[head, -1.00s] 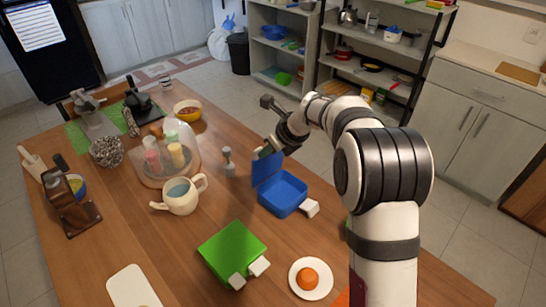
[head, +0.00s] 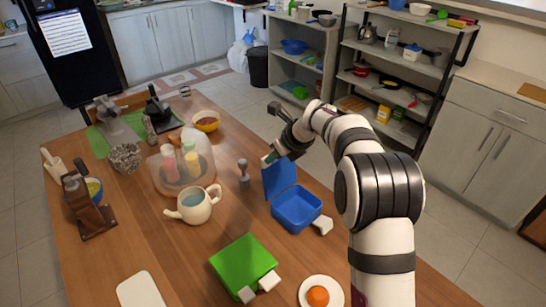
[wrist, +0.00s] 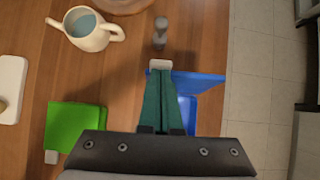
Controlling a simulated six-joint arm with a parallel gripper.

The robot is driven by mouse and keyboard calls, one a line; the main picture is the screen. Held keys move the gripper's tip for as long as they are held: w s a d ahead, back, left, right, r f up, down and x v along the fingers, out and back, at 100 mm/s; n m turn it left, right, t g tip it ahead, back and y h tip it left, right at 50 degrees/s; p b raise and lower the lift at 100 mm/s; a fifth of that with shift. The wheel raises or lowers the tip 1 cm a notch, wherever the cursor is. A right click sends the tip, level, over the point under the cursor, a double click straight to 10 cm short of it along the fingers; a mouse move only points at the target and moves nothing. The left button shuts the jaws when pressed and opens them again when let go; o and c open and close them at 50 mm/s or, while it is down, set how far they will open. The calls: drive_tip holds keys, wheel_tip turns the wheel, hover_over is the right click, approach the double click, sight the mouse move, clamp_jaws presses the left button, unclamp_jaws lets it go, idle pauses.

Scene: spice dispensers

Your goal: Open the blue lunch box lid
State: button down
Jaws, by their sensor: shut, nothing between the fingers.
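The blue lunch box (head: 297,212) sits on the wooden table, left of my arm. Its blue lid (head: 279,179) stands raised, roughly upright, at the far-left side, so the hollow inside shows. A white tab (head: 322,225) sticks out at the box's near right. My gripper (head: 268,158) is at the top edge of the lid. In the wrist view its green fingers (wrist: 158,98) are together and empty, beside the lid (wrist: 203,82). A small pale block (wrist: 160,64) shows at the fingertips. I cannot tell whether the fingers touch the lid.
A green box (head: 243,264) with white tabs lies nearer on the table. A grey shaker-like object (head: 243,173) stands left of the lid, and a cream pot (head: 193,205) further left. A plate with an orange fruit (head: 318,296) is at the front. Floor lies beyond the table's right edge.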

drive_tip(key=w+a+r+v, duration=0.1)
drive_tip(key=v, duration=1)
drive_tip(key=s+d+f+n+g+h, duration=0.1)
drive_tip(key=s+d+f+n, duration=0.1)
drive_tip(key=s+n, duration=0.5)
drive_tip(key=s+d+f+n+g+h, duration=0.1)
drive_tip(key=s+n, duration=0.6)
drive_tip(key=s, duration=1.3)
drive_tip(key=s+d+f+n+g+h, duration=0.1)
drive_tip(key=s+d+f+n+g, duration=0.2)
drive_tip(key=s+n, duration=0.4)
drive_tip(key=s+d+f, duration=0.1)
drive_tip(key=s+d, duration=0.1)
drive_tip(key=s, duration=0.5)
drive_tip(key=shift+d+f, duration=0.2)
drive_tip(key=shift+d, duration=0.15)
